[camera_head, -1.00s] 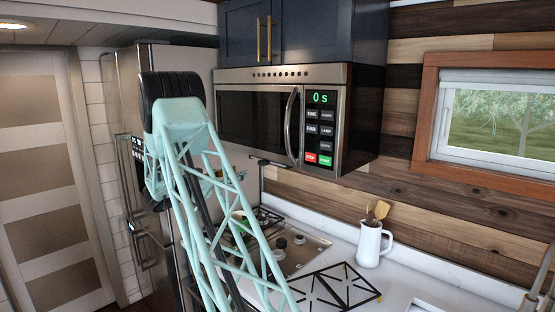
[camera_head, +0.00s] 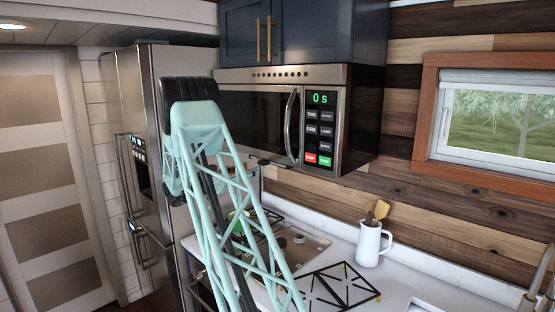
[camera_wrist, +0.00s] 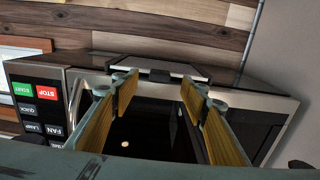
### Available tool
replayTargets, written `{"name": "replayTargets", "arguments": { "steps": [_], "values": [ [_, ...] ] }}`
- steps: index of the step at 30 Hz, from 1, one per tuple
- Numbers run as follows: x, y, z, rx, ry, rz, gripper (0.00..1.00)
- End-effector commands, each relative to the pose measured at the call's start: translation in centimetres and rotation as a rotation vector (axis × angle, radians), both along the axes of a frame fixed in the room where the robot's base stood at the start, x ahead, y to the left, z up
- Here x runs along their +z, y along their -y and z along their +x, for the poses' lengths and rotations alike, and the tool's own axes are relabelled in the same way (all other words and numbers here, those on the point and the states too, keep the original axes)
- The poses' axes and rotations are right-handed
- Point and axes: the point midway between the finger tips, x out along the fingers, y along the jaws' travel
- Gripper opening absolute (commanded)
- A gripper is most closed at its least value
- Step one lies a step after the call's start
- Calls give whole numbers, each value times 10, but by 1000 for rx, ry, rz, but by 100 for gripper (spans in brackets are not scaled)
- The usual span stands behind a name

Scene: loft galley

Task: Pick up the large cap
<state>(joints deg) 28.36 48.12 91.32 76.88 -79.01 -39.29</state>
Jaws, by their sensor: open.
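I cannot make out a large cap in either view. My gripper (camera_wrist: 158,98) is open, with its yellow-padded fingers wide apart and nothing between them in the wrist view. It faces the microwave (camera_wrist: 150,125), which appears upside down there. In the head view my teal lattice arm covers part of the stove, and I cannot make out the gripper's fingers. A small green thing (camera_head: 237,226) shows partly behind the arm on the stove; I cannot tell what it is.
The microwave (camera_head: 256,110) hangs over the stove (camera_head: 290,248) beneath dark cabinets (camera_head: 290,32). A white jug (camera_head: 369,245) with wooden utensils stands right of the stove, near a black metal trivet (camera_head: 335,285). The steel fridge (camera_head: 165,90) is at the left.

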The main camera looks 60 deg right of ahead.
Motion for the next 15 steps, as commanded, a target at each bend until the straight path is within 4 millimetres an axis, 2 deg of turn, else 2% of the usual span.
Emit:
{"name": "replayTargets", "arguments": {
  "steps": [6, 15],
  "values": [
    [0, 19, -4, 0, 0, 0, 41],
    [0, 22, -4, 0, 0, 0, 41]
  ]
}}
